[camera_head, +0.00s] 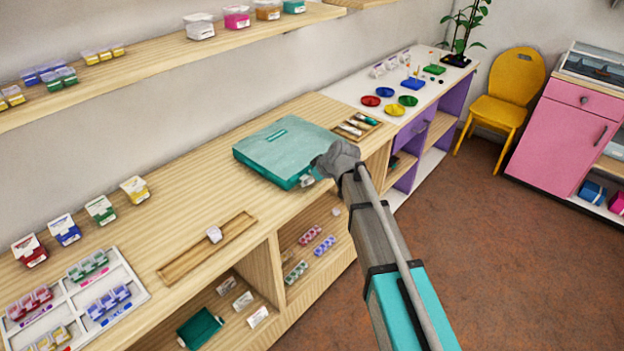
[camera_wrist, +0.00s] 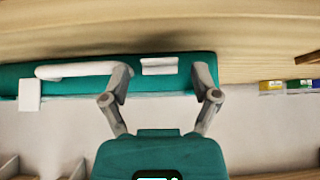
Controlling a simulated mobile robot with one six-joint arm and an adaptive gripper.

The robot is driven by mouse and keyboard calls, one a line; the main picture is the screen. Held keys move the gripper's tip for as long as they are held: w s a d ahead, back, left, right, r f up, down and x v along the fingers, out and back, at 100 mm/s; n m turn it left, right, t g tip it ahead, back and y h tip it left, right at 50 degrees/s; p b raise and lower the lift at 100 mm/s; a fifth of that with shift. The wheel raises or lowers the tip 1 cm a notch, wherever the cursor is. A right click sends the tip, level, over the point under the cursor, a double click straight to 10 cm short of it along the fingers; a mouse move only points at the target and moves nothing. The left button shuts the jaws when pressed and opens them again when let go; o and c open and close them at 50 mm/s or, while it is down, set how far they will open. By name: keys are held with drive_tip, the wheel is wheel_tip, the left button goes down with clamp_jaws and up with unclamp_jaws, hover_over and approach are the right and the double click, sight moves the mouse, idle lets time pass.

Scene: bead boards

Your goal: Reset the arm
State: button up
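A teal case (camera_head: 280,145) lies flat and closed on the wooden counter (camera_head: 205,185) in the head view. My gripper (camera_head: 307,181) is at the case's front right corner, partly hidden by my wrist. In the wrist view my gripper (camera_wrist: 162,78) has its two fingers spread wide with nothing held between them.
A shallow wooden tray (camera_head: 180,268) and a white sectioned tray (camera_head: 132,292) sit on the counter at left. A small tray (camera_head: 374,133) stands right of the case. A shelf (camera_head: 150,62) runs above. The brown floor (camera_head: 480,250) at right is clear.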

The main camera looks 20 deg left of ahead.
idle(0.4)
drive_tip(key=s+d+m+g+h+p, duration=0.1)
drive_tip(key=s+d+m, duration=0.3)
drive_tip(key=d, duration=1)
drive_tip(key=s+d+m+g+h+p, duration=0.1)
drive_tip(key=s+d+m+h, duration=0.2)
drive_tip(key=d, duration=1.2)
drive_tip(key=s+d+m+h+p, duration=0.1)
drive_tip(key=s+d+m+h, duration=0.2)
drive_tip(key=s+d+m, duration=0.3)
drive_tip(key=s+d, duration=0.4)
drive_tip(key=d, duration=0.5)
drive_tip(key=shift+f+m+g, duration=0.3)
drive_tip(key=shift+g, duration=0.1)
